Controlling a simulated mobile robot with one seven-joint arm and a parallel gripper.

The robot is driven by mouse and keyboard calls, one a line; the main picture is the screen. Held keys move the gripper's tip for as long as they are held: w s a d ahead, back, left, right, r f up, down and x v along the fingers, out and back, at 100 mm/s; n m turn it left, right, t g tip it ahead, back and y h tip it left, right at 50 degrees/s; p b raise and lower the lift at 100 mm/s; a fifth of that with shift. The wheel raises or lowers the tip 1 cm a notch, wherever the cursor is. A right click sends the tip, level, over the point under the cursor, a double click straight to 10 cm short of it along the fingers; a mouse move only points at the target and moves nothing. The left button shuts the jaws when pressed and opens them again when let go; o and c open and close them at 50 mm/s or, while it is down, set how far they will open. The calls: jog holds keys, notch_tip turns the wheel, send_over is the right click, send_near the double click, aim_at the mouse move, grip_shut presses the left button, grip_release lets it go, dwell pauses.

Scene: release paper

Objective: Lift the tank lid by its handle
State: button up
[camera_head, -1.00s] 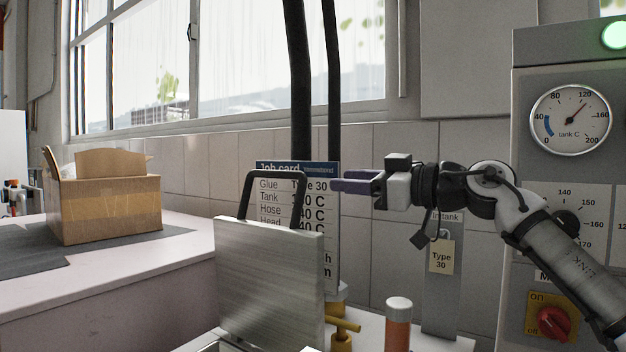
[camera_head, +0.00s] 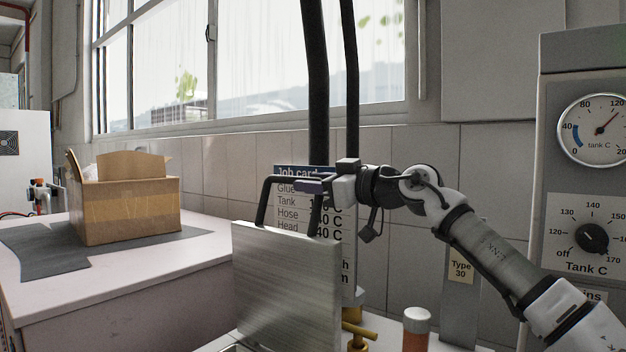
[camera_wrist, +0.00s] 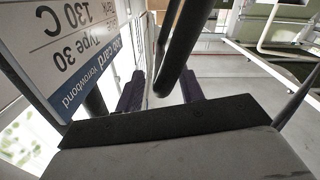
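The tank lid (camera_head: 288,285) is a grey metal panel standing upright in the lower middle of the head view. Its black U-shaped handle (camera_head: 262,204) rises from the top edge. Contact cannot be made out. The gripper partly hides the handle's right corner.
A job card (camera_head: 290,206) stands right behind the handle, and dark hoses (camera_head: 317,90) run up behind it. A cardboard box (camera_head: 125,208) sits on the left bench. The control panel (camera_head: 585,200) is at right.

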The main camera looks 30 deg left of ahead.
jog(key=shift+a, duration=0.25)
grip_shut()
jog(key=shift+w+d+r+p, duration=0.1)
jog(key=shift+w+r+p, duration=0.1)
jog(key=shift+w+p, duration=0.5)
jog(key=shift+w+d+f+m+p, duration=0.15)
jog(key=shift+w+f+m+p, duration=0.15)
jog(key=shift+w+p, duration=0.6)
jog(key=shift+w+d+f+m+p, duration=0.1)
jog(key=shift+w+f+m+p, duration=0.2)
jog(key=shift+w+p, duration=0.65)
jog(key=shift+w+d+f+m+p, duration=0.2)
jog(key=shift+w+m+p, duration=0.3)
jog(key=shift+p, duration=0.65)
jog(key=shift+w, duration=0.1)
